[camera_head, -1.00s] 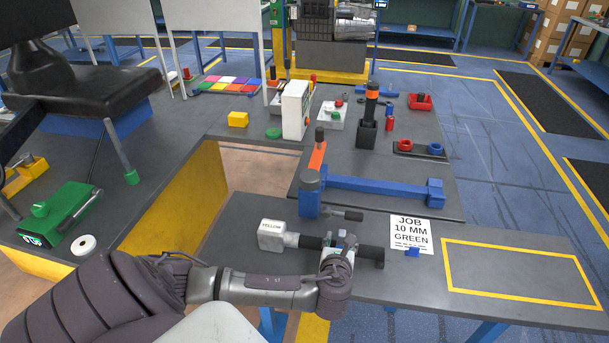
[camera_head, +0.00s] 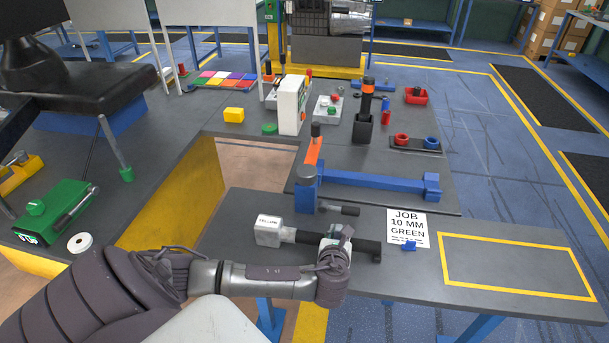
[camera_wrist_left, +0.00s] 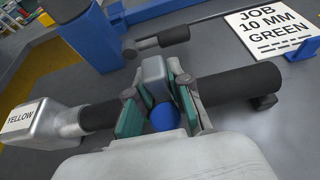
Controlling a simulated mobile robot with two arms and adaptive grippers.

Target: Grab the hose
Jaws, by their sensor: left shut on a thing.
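A black hose-like bar (camera_head: 308,238) lies along the front table, its left end in a silver block (camera_head: 268,230) labelled YELLOW. My left gripper (camera_head: 338,238) is over the bar's middle. In the left wrist view, the gripper's teal-padded fingers (camera_wrist_left: 158,104) are shut on a grey and blue middle piece (camera_wrist_left: 155,72). Black tube (camera_wrist_left: 98,116) shows on the left of the fingers and more on the right. The piece between the pads is partly hidden by the fingers. My right gripper is not in view.
A blue and orange fixture (camera_head: 375,182) stands just behind the bar. A JOB 10 MM GREEN sign (camera_head: 407,226) and a small blue block (camera_head: 409,246) lie to the right. The yellow-outlined area (camera_head: 515,265) is clear. A gap with a yellow wall (camera_head: 185,195) lies to the left.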

